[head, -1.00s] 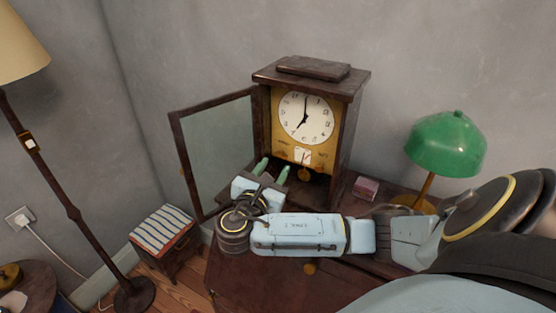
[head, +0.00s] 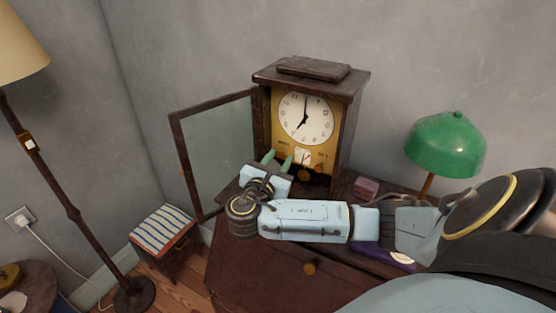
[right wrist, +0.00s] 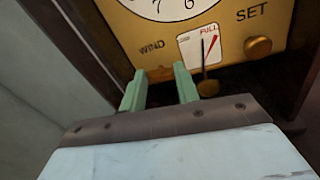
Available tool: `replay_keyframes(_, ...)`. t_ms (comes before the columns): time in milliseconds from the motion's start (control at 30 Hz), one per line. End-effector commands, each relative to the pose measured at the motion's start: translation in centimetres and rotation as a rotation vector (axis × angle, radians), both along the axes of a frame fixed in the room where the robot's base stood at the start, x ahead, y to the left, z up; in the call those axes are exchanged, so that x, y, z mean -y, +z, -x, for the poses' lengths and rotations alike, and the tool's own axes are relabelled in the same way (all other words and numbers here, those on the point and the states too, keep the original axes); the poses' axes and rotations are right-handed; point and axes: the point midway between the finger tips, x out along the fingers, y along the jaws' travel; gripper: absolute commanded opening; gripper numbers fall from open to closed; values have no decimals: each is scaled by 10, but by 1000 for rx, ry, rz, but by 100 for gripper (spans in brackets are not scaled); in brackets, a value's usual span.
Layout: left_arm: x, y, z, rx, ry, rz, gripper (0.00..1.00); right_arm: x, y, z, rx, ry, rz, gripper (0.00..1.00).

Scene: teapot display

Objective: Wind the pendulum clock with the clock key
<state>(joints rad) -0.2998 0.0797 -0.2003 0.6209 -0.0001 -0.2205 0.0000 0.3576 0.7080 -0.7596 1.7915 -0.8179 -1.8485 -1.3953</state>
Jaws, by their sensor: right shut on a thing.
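The pendulum clock (head: 306,117) stands on the desk with its glass door (head: 215,150) swung open to the left. Its gold face also shows in the right wrist view (right wrist: 232,62), with the words WIND and SET, a small gauge card and a round knob. My right gripper (head: 278,160) is at the lower left of the face, its green fingers pointing at it below WIND. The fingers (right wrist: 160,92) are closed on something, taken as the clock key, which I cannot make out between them. The winding hole is not visible. My left gripper is out of view.
A green lamp (head: 446,143) and a small pink box (head: 367,187) stand right of the clock. The open door leaves little room on the left. A striped stool (head: 162,229) is on the floor.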

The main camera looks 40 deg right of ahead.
Motion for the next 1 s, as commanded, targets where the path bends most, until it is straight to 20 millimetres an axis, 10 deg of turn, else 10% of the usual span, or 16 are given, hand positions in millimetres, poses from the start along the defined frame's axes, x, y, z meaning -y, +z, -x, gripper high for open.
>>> replay_keyframes(1000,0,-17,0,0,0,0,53,-1,-7,0,688,-3,-203,8)
